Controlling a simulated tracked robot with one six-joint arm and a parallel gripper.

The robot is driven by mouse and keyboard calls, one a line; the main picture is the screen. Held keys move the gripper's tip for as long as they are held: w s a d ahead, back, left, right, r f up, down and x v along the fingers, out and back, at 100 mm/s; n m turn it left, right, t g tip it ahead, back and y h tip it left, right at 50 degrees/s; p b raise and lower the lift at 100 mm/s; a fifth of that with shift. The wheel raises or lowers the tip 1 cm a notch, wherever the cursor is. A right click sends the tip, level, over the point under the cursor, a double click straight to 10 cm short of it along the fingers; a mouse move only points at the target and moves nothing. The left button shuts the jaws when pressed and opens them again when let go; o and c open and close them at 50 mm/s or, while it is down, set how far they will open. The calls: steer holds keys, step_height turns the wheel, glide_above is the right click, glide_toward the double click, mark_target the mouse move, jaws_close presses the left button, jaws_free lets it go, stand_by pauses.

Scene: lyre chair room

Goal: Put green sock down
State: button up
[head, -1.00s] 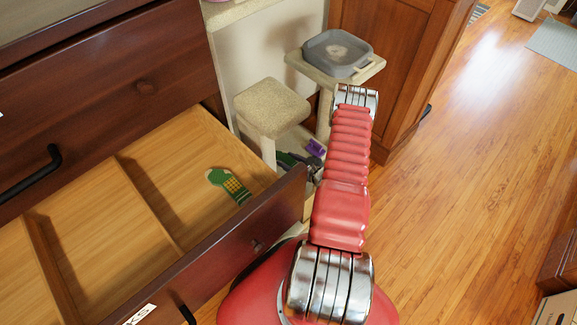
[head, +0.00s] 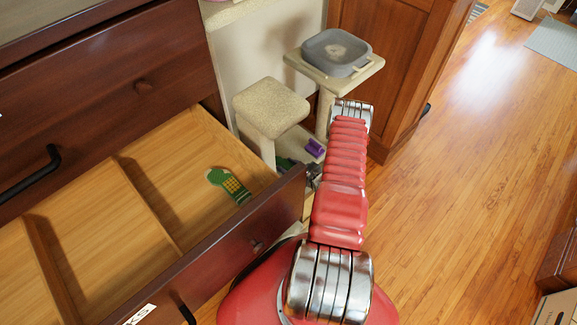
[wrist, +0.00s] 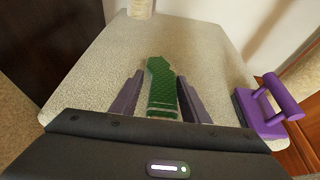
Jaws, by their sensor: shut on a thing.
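A green patterned sock (wrist: 161,85) is held between the two fingers of my gripper (wrist: 160,98) in the wrist view. It is just above or touching the beige carpeted base (wrist: 95,75) of the cat tree; I cannot tell which. In the head view my gripper (head: 313,172) is mostly hidden behind the drawer front and my arm, with a bit of the held sock (head: 284,163) showing. A second sock, green with yellow checks (head: 229,185), lies flat in the open drawer (head: 150,165).
A purple object with a handle (wrist: 265,107) stands on the base's right edge, close to my right finger; it also shows in the head view (head: 315,148). Cat tree posts and a platform (head: 270,105) rise behind. A grey tray (head: 336,50) sits on the higher platform.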

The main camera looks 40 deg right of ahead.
steer(key=o, duration=1)
steer(key=v, duration=1.2)
